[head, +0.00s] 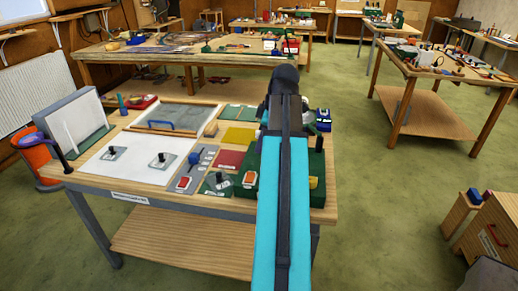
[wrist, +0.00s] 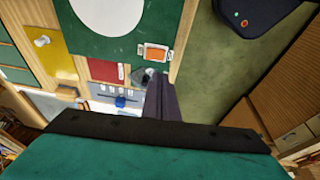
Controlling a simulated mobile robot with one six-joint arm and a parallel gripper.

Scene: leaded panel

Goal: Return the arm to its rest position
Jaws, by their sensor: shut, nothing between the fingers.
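My arm (head: 283,200) rises from the bottom of the head view, cyan with a dark strip, and reaches over the right part of the near workbench. Its dark upper end stands in front of the green items there. My gripper is hidden behind the arm in the head view. In the wrist view, my gripper (wrist: 160,98) shows as dark fingers close together, shut and empty. The fingers appear over the bench edge, close to a small grey piece; I cannot tell whether they touch it.
The near workbench (head: 180,204) holds a white board (head: 135,158), a framed glass panel (head: 178,115), coloured sheets and small tools. An orange bucket (head: 40,160) stands at its left. Green floor (head: 385,215) is open to the right, with a wooden cabinet (head: 490,235) beyond.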

